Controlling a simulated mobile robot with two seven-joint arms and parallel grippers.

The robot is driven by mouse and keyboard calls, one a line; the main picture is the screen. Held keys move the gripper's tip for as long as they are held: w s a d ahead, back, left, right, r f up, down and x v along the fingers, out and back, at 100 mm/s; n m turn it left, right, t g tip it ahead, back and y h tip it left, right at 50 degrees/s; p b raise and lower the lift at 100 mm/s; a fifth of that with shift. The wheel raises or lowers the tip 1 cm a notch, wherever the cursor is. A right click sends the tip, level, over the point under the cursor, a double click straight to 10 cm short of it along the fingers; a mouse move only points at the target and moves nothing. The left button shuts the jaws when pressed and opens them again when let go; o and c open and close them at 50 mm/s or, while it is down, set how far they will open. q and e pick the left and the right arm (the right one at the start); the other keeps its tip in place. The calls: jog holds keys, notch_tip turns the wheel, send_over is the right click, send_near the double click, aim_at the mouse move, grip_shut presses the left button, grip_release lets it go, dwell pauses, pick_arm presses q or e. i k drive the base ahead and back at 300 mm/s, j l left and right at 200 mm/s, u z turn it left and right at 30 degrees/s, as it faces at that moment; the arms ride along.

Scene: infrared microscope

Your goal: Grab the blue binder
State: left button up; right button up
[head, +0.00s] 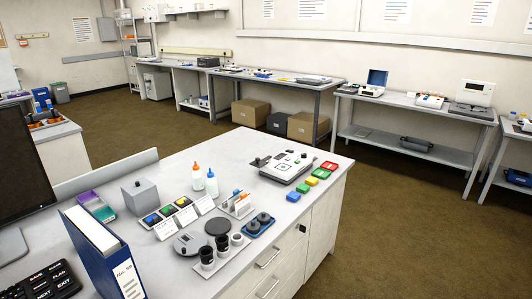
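A blue binder (88,262) stands upright near the front left of the white bench, with its white page edges (92,229) on top and a white label (128,281) on its spine. Its lower part is cut off by the bottom of the picture. Neither of my grippers shows in the head view.
A keyboard (38,281) and a dark monitor (22,150) are left of the binder. A purple and teal box (96,206) stands behind it. Black cups (206,257) and a grey dial device (188,243) are to its right. The floor (415,225) right of the bench is clear.

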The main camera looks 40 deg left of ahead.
aim_at(108, 260)
jog(key=i+u, duration=0.15)
jog(key=u, duration=0.25)
jog(key=i+u, duration=0.15)
jog(key=u, duration=0.2)
jog(key=i+l+u, duration=0.15)
jog(key=u, duration=1.8)
